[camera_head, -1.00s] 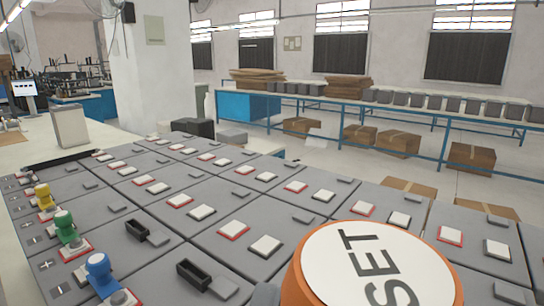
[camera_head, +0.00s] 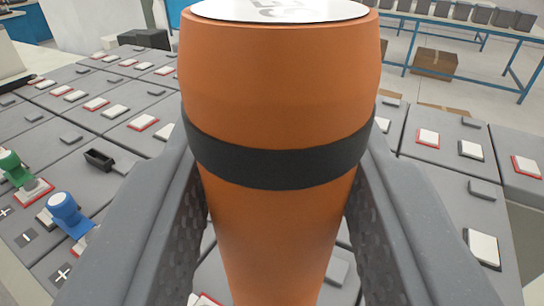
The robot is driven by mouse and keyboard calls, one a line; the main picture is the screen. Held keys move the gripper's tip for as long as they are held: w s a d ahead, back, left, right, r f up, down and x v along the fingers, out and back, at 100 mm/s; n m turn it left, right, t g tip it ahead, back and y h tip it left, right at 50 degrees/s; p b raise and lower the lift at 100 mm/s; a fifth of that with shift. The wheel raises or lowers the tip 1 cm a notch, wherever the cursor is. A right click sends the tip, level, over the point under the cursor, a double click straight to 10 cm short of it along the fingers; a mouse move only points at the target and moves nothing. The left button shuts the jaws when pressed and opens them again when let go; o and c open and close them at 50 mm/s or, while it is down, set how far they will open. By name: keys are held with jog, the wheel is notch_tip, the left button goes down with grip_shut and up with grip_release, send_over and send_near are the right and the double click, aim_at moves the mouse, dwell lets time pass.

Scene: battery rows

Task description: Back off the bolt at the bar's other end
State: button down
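A tall orange tool (camera_head: 280,95) with a black band and a white printed top stands upright in the middle of the view, very near. My gripper (camera_head: 278,205) has one grey finger on each side of it, and both fingers seem to press against its sides below the band. The tool's lower end is out of view. The tool and fingers cover the middle of the battery rows (camera_head: 75,150). I cannot make out the bar or its bolt.
A blue knob (camera_head: 65,210) and a green knob (camera_head: 14,168) stand on terminals at the left. White terminal pads with red or dark rims spread around. A blue-framed bench (camera_head: 465,30) stands behind.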

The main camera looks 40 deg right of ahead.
aim_at(289, 299)
jog(key=shift+s+d+f+b, duration=0.15)
jog(key=shift+f+b, duration=0.8)
jog(key=shift+f, duration=0.55)
jog(key=shift+f+b, duration=0.55)
jog(key=shift+f, duration=0.55)
jog(key=shift+f+b, duration=0.35)
jog(key=shift+f, duration=0.4)
